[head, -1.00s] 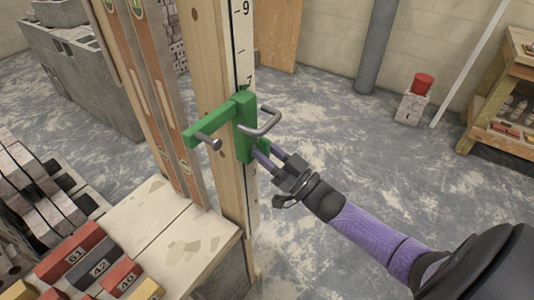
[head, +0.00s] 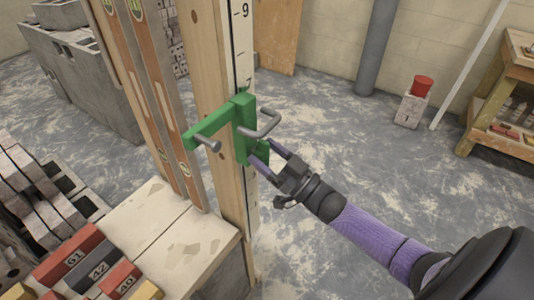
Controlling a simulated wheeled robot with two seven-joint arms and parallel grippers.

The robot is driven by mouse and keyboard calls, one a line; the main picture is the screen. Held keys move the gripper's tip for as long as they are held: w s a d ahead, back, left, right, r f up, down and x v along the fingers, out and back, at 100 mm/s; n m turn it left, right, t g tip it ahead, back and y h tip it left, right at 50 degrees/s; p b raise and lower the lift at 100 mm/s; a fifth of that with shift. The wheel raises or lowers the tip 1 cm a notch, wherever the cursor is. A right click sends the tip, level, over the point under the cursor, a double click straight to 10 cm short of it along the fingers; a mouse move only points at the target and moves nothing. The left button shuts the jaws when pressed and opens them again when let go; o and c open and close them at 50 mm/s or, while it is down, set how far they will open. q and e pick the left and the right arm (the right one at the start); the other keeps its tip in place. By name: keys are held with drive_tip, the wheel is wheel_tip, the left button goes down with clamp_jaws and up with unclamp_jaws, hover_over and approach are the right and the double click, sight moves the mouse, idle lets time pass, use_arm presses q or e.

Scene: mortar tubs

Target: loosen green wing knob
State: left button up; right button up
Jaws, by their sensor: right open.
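A green clamp bracket (head: 243,117) sits on an upright wooden post marked with a scale. A grey bent handle (head: 268,127) and a grey rod with a round end (head: 209,143) stick out of it. The green wing knob (head: 263,153) appears low on the bracket's right side, partly hidden by my fingers. My left gripper is not in view.
Two spirit levels (head: 166,125) lean beside the post (head: 206,75). A red pot on a block (head: 412,105) and a shelf (head: 500,90) stand at right. The floor between is clear.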

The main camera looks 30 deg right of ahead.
drive_tip(key=v, duration=1)
drive_tip(key=s+a+f+m+g+h, duration=0.1)
drive_tip(key=s+f+g+h, duration=0.25)
drive_tip(key=f, duration=0.65)
drive_tip(key=s+a+f+m+g+h, duration=0.15)
drive_tip(key=s+f+g, duration=0.3)
drive_tip(key=f, duration=0.45)
drive_tip(key=s+f+m+g+h, duration=0.1)
drive_tip(key=s+f+g+h, duration=0.3)
drive_tip(key=f, duration=0.6)
drive_tip(key=s+a+f+g, duration=0.3)
drive_tip(key=s+g, duration=0.1)
drive_tip(key=s, duration=0.5)
drive_tip(key=s+a+f+n+g, duration=0.1)
drive_tip(key=s+a+f+g, duration=0.3)
drive_tip(key=s, duration=0.5)
drive_tip(key=shift+s+a+f, duration=0.25)
drive_tip(key=shift+a, duration=0.05)
